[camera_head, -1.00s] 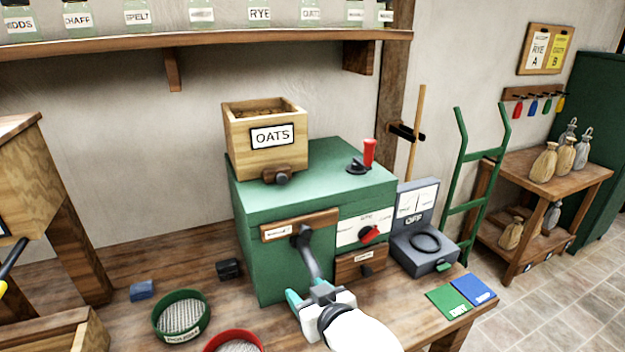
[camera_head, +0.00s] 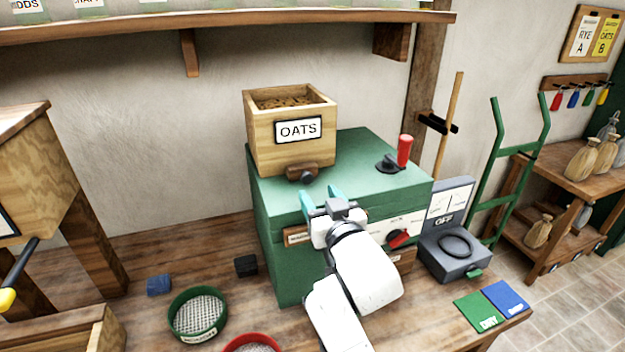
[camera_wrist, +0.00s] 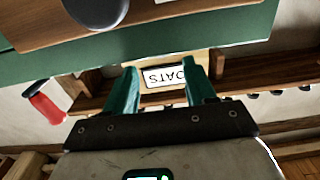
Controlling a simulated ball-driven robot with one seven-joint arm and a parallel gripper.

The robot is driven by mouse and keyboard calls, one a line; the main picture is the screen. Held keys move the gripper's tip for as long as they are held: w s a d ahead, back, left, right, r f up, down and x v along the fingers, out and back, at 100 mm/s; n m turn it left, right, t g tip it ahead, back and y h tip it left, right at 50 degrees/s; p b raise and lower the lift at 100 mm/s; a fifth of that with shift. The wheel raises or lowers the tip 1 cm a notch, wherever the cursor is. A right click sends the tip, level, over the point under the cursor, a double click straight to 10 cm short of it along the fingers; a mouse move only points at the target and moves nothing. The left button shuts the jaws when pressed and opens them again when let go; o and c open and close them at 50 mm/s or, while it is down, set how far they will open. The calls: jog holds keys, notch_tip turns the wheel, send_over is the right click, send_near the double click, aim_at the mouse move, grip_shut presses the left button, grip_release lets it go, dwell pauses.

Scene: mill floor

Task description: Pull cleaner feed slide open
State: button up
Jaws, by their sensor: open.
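The cleaner is a green box-shaped machine (camera_head: 285,225) on the bench. A wooden hopper (camera_head: 262,140) labelled OATS stands on top with grain in it. Low on the hopper's front is a small wooden slide (camera_head: 318,168) with a dark round knob (camera_head: 307,178). My gripper (camera_head: 322,196) is open and empty, its teal fingers just below and in front of the knob, apart from it. In the wrist view the fingers (camera_wrist: 160,75) point toward the OATS label (camera_wrist: 164,75), which appears upside down; I cannot make out the slide there.
A red-handled lever (camera_head: 404,152) rises from the cleaner's top right. A red selector knob (camera_head: 398,238) is on its front. A grey scale (camera_head: 455,250) stands to the right. Green (camera_head: 197,316) and red-rimmed sieves (camera_head: 250,344) lie at front left. My arm hides the front crank.

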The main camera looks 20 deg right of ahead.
aim_at(308, 179)
jog(key=shift+w+p, duration=0.3)
jog(key=shift+w, duration=2.75)
jog(key=shift+c, duration=0.2)
grip_shut()
